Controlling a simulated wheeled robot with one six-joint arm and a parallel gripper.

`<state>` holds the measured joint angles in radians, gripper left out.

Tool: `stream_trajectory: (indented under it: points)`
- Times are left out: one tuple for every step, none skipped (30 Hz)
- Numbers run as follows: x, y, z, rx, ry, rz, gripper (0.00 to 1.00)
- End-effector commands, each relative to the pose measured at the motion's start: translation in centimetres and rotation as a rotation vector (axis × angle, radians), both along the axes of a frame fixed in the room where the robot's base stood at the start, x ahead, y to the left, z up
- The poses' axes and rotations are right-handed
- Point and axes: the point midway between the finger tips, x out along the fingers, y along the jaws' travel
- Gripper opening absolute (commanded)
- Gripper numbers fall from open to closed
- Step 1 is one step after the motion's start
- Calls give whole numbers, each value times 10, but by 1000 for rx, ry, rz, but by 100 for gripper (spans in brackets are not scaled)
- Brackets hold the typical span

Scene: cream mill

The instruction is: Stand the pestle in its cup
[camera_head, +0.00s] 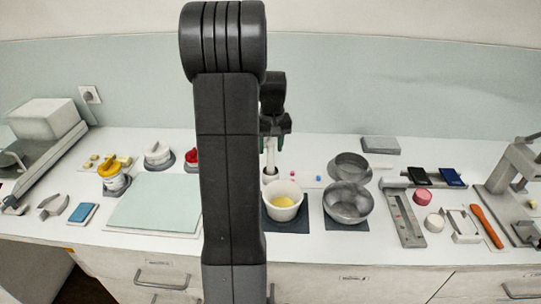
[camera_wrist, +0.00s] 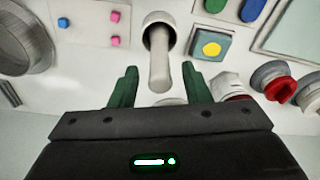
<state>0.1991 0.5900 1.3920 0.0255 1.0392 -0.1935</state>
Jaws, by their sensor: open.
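The pestle (camera_wrist: 159,65) is a pale rod in the wrist view. Its lower end is inside the round white cup (camera_wrist: 152,18), which has a dark interior. In the head view the pestle (camera_head: 271,157) looks close to upright, with the cup (camera_head: 269,180) at its foot partly hidden by my arm and the mortar. My gripper (camera_wrist: 160,88) is open, with one green finger on each side of the pestle's upper end and gaps on both sides. In the head view my gripper (camera_head: 272,141) is directly above the cup.
The white mortar (camera_head: 284,212) with yellow contents stands in front of the cup. A metal bowl (camera_head: 348,204) and a sieve (camera_head: 350,167) are to the right. A tray with small pink and blue cubes (camera_wrist: 92,30) and a blue tile (camera_wrist: 225,38) flank the cup.

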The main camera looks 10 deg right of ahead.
Motion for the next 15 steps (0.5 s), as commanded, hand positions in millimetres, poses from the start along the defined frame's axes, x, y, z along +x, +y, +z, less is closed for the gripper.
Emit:
stream_trajectory:
  points:
    - [-1, 0, 12, -1, -6, 0, 43]
    - [-2, 0, 18, -1, -5, 0, 43]
    - [-3, 0, 27, -1, -6, 0, 43]
    - [-3, 0, 33, -1, -5, 0, 43]
    - [-4, 0, 39, -1, -5, 0, 43]
    - [-5, 0, 46, -1, -4, 0, 43]
    - [-6, 0, 51, -1, -4, 0, 43]
    - [-6, 0, 56, -1, -3, 0, 43]
    - [-7, 0, 61, -1, -3, 0, 43]
    - [-8, 0, 64, 0, -2, 0, 43]
    - [-8, 0, 67, 0, -1, 0, 43]
    - [-9, 0, 70, 0, -1, 0, 43]
    - [-9, 0, 72, 0, -1, 0, 43]
    - [-9, 0, 73, 0, -1, 0, 43]
    - [-9, 0, 75, 0, 0, 0, 43]
